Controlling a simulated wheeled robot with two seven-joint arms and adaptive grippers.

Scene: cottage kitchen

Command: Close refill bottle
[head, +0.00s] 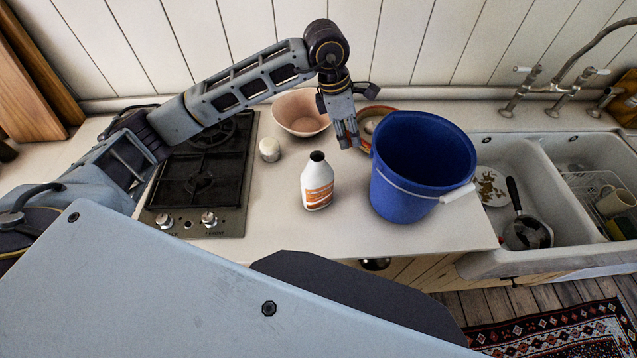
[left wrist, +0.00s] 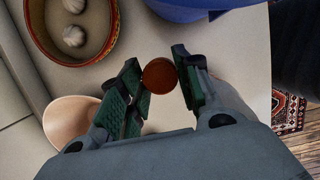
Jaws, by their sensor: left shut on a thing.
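The refill bottle (head: 317,185), white with an orange label, stands upright on the counter in the head view. Its top is dark, and no separate cap can be made out on it. My left gripper (head: 347,140) is above the counter, behind and to the right of the bottle and apart from it. In the left wrist view, the left gripper (left wrist: 160,80) is shut on a round brown cap (left wrist: 159,75) between its green pads. The cap is hidden in the head view. My right gripper is not in view.
A blue bucket (head: 400,190) stands close right of the bottle. Behind are a pink bowl (head: 298,112) and a red-rimmed bowl with pale bulbs (left wrist: 70,57). A small white jar (head: 269,149) and black stove (head: 205,180) are left. The sink (head: 520,157) is right.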

